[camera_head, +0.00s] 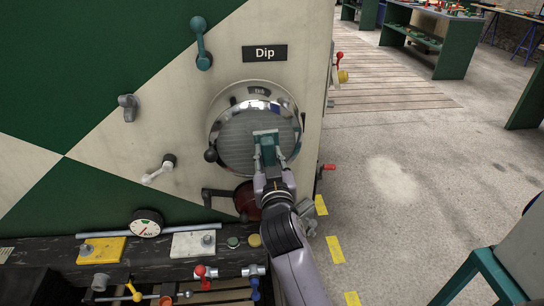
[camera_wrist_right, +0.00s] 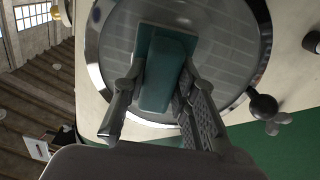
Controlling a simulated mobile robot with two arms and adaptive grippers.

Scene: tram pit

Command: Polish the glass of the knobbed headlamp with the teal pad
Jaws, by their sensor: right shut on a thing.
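The knobbed headlamp (camera_head: 232,132) is a large round lamp with a chrome rim and ribbed glass, set in the cream part of the tram front. Its black knob (camera_head: 210,155) sits at the lower left of the rim; it also shows in the wrist view (camera_wrist_right: 263,107). My right gripper (camera_head: 268,158) is shut on the teal pad (camera_head: 265,137), one finger on each side. The pad (camera_wrist_right: 168,72) is in front of the glass (camera_wrist_right: 222,45), right of its middle in the head view. I cannot tell whether it touches. My left gripper is not in view.
A "Dip" plate (camera_head: 265,53) is above the lamp, and a dark red lamp (camera_head: 246,200) is below it. Levers and a gauge (camera_head: 147,223) are to the left. A dark ledge (camera_head: 60,253) carries fittings. Open floor (camera_head: 410,215) and green benches (camera_head: 428,40) are to the right.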

